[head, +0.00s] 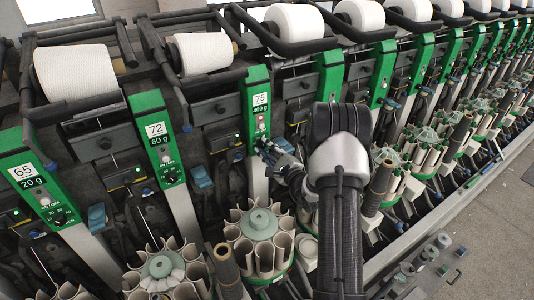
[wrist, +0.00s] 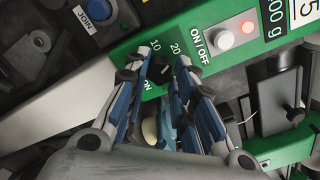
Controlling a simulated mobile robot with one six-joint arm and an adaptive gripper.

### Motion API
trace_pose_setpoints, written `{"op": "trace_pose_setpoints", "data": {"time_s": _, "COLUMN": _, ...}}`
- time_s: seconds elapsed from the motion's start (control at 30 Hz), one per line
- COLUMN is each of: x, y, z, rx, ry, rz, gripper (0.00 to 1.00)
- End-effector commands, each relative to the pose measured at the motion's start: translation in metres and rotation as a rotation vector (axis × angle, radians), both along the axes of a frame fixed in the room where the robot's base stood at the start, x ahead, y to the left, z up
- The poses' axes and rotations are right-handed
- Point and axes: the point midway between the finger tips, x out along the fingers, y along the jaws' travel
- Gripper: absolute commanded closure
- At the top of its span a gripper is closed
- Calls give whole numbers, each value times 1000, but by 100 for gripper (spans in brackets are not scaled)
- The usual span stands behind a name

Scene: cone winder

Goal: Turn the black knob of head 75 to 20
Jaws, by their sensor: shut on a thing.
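The green panel of head 75 (head: 257,112) stands near the middle of the head view, with the labels 75 and 400 g on it. In the wrist view its panel (wrist: 130,45) runs diagonally, with printed marks 10 and 20 beside the black knob (wrist: 162,70). My gripper (wrist: 164,66) has its two blue-and-grey fingers on either side of the knob and is shut on it. The fingers hide much of the knob and part of the scale, so I cannot tell where its pointer stands. In the head view my gripper (head: 272,150) reaches the panel's lower part.
A blue JOIN button (wrist: 96,8) is at upper left. Head 72 (head: 158,140) is to the left. Paper-tube holders (head: 262,225) stand below.

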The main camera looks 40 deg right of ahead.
Motion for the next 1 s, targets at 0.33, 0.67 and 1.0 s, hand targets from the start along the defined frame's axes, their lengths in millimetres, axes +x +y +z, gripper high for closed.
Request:
{"op": "trace_pose_setpoints", "data": {"time_s": 0.33, "x": 0, "y": 0, "z": -1, "rx": -24, "ry": 4, "rz": 0, "gripper": 100}}
{"op": "trace_pose_setpoints", "data": {"time_s": 0.67, "x": 0, "y": 0, "z": -1, "rx": -23, "ry": 3, "rz": -1, "gripper": 68}}
{"op": "trace_pose_setpoints", "data": {"time_s": 1.0, "x": -33, "y": 0, "z": -2, "rx": -18, "ry": 8, "rz": -6, "gripper": 55}}
